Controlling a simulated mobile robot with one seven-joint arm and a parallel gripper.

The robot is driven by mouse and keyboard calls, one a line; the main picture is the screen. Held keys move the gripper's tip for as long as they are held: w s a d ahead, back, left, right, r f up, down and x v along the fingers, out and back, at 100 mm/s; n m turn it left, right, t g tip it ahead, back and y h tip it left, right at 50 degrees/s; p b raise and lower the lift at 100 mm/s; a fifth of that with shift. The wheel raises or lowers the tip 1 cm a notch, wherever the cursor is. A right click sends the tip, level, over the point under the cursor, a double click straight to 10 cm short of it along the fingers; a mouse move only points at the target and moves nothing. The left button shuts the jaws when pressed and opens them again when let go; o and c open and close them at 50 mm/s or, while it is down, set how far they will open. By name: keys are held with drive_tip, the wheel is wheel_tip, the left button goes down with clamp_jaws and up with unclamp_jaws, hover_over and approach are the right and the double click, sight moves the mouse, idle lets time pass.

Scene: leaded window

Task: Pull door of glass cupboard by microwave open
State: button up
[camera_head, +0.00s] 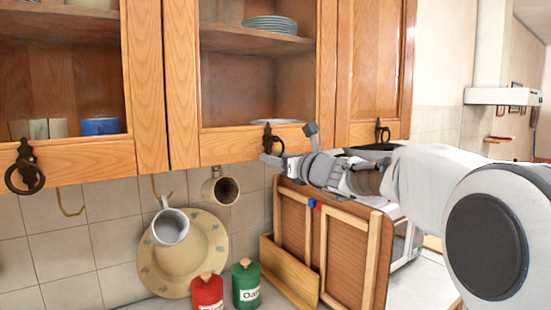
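The middle door (183,85) shows plates inside and looks closed. Its dark ring handle (267,138) hangs at the lower right of the frame. My gripper (288,143) reaches in from the right, just below and beside this handle. Its two fingertips stand apart, one near the ring's lower edge and one to its right. I cannot tell whether a finger touches the ring. No microwave can be made out for certain; a white appliance (405,243) is mostly hidden behind a wooden frame and my arm.
The left door (88,158) and right door (375,65) also have dark ring handles. Below hang mugs (221,190) and a round plate (205,250). Red (207,292) and green (246,285) canisters stand by a wooden rack (290,275). A range hood (500,97) is at far right.

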clamp_jaws()
idle(1.0)
